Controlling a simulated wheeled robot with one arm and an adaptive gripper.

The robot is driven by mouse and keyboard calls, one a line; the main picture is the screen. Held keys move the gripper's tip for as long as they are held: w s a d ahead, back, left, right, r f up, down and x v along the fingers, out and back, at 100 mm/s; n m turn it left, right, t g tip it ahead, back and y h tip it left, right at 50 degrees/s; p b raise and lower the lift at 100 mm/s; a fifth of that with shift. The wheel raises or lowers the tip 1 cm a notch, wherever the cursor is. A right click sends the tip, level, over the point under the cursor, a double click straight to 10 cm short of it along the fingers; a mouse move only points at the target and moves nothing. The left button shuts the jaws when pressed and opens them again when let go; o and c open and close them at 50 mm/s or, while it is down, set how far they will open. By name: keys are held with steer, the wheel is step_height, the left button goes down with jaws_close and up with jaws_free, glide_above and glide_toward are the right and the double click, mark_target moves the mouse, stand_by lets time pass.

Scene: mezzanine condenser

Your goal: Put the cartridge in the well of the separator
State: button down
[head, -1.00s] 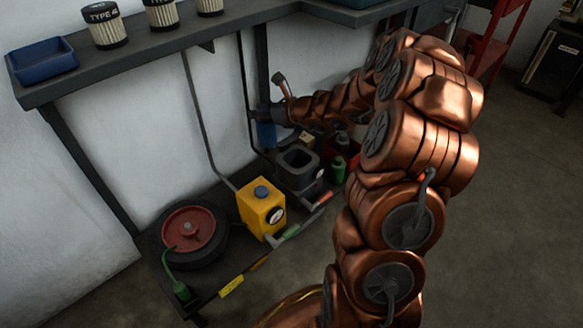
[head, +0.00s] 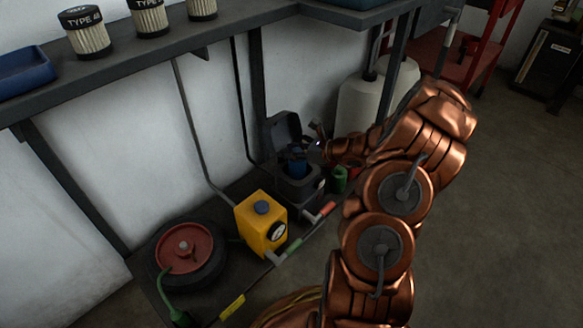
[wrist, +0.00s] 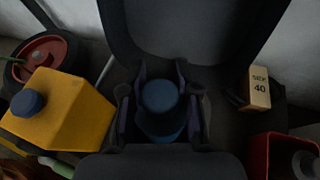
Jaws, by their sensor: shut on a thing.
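The blue cartridge (head: 297,166) is upright in my gripper (head: 301,158), over the dark grey separator (head: 299,192). In the wrist view my gripper's two fingers (wrist: 160,108) stand on either side of the round blue cartridge top (wrist: 160,97) and are shut on it. The separator's raised lid (head: 283,131) stands behind the cartridge. It also shows in the wrist view, with the dark separator body (wrist: 172,164) around and in front of the fingers. The cartridge's lower end is hidden, so I cannot tell how deep it sits in the well.
A yellow box-shaped can (head: 262,224) stands left of the separator, with a red reel (head: 189,247) beyond it. A small marked box (wrist: 259,88) and a red container (wrist: 284,158) lie right. A shelf with several filters (head: 86,33) hangs above.

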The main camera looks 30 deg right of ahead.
steer(key=shift+f+b, duration=0.8)
steer(key=shift+f, duration=1.35)
steer(key=shift+f, duration=0.15)
steer(key=c, duration=0.8)
jaws_free()
steer(key=shift+c, duration=0.2)
